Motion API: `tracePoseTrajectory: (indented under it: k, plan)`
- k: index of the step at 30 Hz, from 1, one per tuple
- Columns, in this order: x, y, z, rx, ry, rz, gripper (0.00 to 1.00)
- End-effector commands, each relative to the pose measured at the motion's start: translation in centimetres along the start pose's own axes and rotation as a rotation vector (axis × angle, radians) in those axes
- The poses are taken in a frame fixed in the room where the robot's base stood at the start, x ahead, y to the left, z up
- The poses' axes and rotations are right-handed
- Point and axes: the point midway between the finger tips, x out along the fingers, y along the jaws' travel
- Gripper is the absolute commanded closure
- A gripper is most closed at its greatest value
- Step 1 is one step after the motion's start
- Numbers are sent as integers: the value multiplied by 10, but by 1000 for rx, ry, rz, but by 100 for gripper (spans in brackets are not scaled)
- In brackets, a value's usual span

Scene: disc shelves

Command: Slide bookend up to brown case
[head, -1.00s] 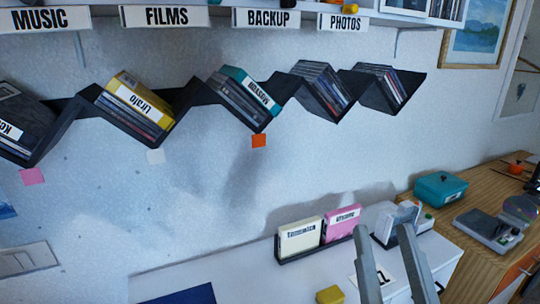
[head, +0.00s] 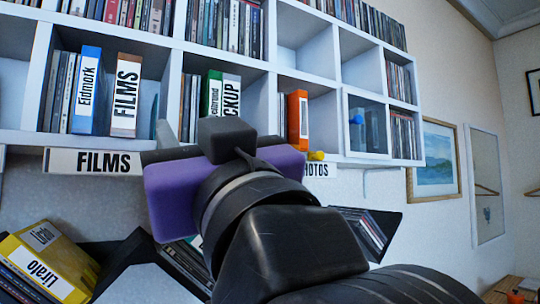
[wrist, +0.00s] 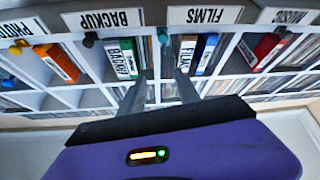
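The brown case (head: 125,95), labelled FILMS, stands upright in the FILMS compartment, right of a blue case (head: 88,90). A thin teal upright piece (head: 154,108), apparently the bookend, is to its right with a gap between; my gripper partly hides it. In the upside-down wrist view, the brown case (wrist: 187,55) is right of a teal knob (wrist: 163,36), apparently the bookend's. My gripper (wrist: 160,76) is open, its fingers apart and pointing toward this compartment.
The FILMS label board (head: 95,162) hangs along the shelf's lower front edge. A white divider (head: 172,85) separates the BACKUP compartment, with its green case (head: 213,95), on the right. Slanted racks with cases, such as a yellow one (head: 40,255), are below.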

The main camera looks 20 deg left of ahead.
Motion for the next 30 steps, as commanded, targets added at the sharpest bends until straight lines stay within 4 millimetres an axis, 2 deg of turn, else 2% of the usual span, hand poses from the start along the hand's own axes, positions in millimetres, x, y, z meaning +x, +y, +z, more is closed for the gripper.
tracePoseTrajectory:
  k: [1,6,11,21,25,30]
  plan:
    - [0,-5,14,-7,-46,-19,61]
    - [0,-13,33,-34,-121,-57,61]
    - [13,-15,36,-43,-129,-61,61]
    - [63,-17,42,-42,-128,-60,61]
    - [73,-18,43,-42,-126,-59,61]
    - [76,-18,45,-44,-127,-59,61]
